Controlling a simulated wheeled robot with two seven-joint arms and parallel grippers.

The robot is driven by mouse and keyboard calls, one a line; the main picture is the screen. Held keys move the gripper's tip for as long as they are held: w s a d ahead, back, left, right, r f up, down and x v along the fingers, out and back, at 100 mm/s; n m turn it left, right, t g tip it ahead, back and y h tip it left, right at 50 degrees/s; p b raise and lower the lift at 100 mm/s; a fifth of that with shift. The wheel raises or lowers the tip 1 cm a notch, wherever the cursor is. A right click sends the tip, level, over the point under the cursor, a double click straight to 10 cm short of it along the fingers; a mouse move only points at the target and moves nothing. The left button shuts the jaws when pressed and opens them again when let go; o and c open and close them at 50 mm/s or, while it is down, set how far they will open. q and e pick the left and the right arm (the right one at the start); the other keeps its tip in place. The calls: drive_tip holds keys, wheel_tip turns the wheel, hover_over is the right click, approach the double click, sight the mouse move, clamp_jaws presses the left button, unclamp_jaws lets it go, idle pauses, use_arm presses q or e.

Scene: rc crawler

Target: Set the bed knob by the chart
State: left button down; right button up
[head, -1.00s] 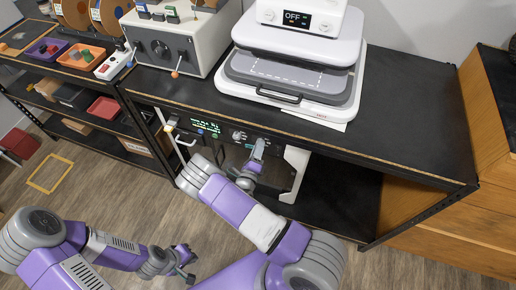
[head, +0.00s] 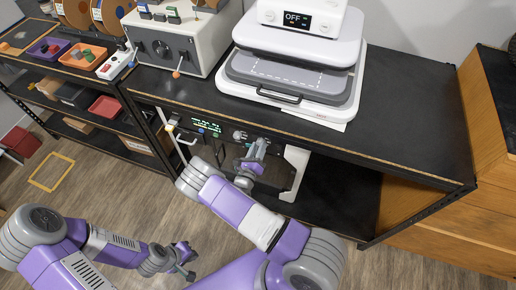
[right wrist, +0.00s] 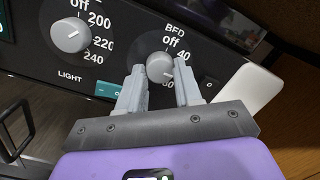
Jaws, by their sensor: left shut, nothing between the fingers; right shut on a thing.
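The bed knob (right wrist: 160,68) is a round grey dial under the word "BED" on the dark panel (head: 221,142) below the shelf top. In the right wrist view its white mark points up and right. My right gripper (right wrist: 159,88) is shut on the knob, one finger at each side. In the head view the right gripper (head: 262,146) covers the knob. My left gripper (head: 188,272) is shut and empty, low over the floor. I cannot make out a chart in these views.
A white heat press (head: 295,75) reading "OFF" and a control box (head: 180,45) stand on the shelf top (head: 410,110).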

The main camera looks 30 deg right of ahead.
idle(0.3)
drive_tip(key=o, duration=1)
drive_tip(key=shift+o, duration=0.2)
drive_tip(key=shift+s+a, duration=0.1)
drive_tip(key=p+v, duration=0.1)
drive_tip(key=v, duration=0.6)
drive_tip(key=shift+s, duration=0.15)
drive_tip(key=shift+a, duration=0.15)
